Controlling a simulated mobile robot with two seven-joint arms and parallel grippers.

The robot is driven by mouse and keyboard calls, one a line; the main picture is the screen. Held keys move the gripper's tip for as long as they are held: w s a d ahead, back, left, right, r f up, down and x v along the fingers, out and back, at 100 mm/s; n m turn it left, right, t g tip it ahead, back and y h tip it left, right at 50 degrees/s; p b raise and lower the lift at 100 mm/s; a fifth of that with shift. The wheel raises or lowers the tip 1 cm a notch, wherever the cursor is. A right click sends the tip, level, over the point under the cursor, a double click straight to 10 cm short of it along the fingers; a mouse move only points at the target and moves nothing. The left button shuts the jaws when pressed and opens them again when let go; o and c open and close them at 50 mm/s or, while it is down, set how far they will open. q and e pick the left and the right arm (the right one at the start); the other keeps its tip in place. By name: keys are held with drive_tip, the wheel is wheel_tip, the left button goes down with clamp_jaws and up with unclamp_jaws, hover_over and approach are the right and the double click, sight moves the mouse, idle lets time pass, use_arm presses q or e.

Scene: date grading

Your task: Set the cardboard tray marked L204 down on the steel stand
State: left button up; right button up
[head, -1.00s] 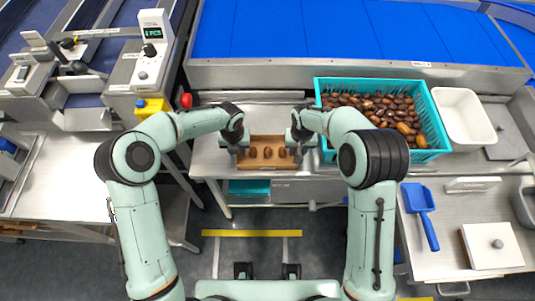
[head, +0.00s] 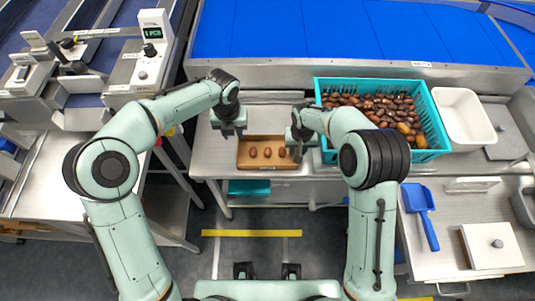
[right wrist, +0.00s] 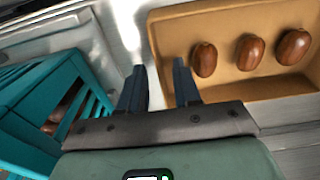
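The cardboard tray (head: 267,166) sits level on the steel stand (head: 213,160), with several brown dates in a row inside; its L204 marking is not readable. In the right wrist view the tray (right wrist: 245,85) is at upper right. My left gripper (head: 229,132) is open and empty, above and left of the tray, clear of it. My right gripper (head: 298,152) is at the tray's right end. In the right wrist view its fingers (right wrist: 160,88) are apart, one on each side of the tray's end wall, with gaps beside the wall.
A teal crate of dates (head: 432,153) stands close to the right of my right gripper. A white bin (head: 463,118) is beyond it. A blue conveyor (head: 330,30) runs along the back. A counter device (head: 152,50) stands at left.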

wheel_tip(320, 180, up, 12)
drive_tip(key=shift+s+f, duration=0.2)
drive_tip(key=shift+s, duration=0.2)
idle(0.5)
